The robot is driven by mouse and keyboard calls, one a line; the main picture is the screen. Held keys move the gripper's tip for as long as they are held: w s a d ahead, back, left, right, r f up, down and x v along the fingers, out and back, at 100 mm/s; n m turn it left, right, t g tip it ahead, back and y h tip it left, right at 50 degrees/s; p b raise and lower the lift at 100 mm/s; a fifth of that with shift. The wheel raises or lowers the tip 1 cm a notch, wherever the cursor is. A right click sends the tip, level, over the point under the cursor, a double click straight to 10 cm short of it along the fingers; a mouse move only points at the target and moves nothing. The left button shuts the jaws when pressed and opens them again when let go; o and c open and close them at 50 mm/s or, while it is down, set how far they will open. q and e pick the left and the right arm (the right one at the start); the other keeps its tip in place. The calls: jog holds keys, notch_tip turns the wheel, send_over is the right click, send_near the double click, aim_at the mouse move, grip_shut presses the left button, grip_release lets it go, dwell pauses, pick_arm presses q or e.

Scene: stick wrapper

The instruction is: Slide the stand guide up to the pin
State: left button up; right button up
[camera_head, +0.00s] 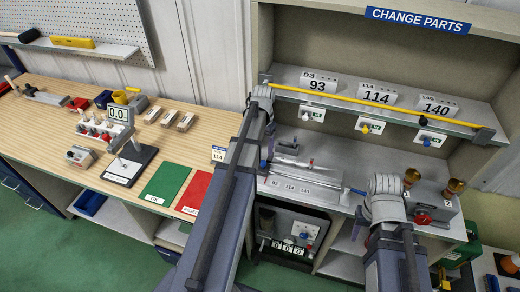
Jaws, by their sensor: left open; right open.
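The metal guide assembly (308,174) lies on the grey worktop at the centre, with labels 93, 114 and 140 (290,187) along its front. I cannot tell the stand guide from the rest of the fixture, nor make out the pin for certain. A small blue-ended rod (356,191) sticks out at its right end. My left gripper (265,163) is open and hangs at the left end of the fixture, partly hidden by my arm. My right gripper (360,216) is open at the fixture's right, mostly hidden by its wrist. I see nothing held.
A shelf above carries signs 93, 114 and 140 (376,95) behind a yellow bar (370,103). A grey box with two brass-coloured knobs (432,200) stands right. A wooden bench (60,120) at left holds a gauge stand (130,163), a green mat (164,184) and a red mat (193,193).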

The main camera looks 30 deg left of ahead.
aim_at(263, 162)
pick_arm(q)
jog(key=shift+s+d, duration=0.1)
jog(key=shift+d, duration=0.1)
jog(key=shift+f+b, duration=0.25)
jog(key=shift+b, duration=0.15)
notch_tip(263, 162, down, 7)
jog(key=b, duration=0.7)
jog(key=shift+f, duration=0.15)
grip_shut()
dwell(0.7)
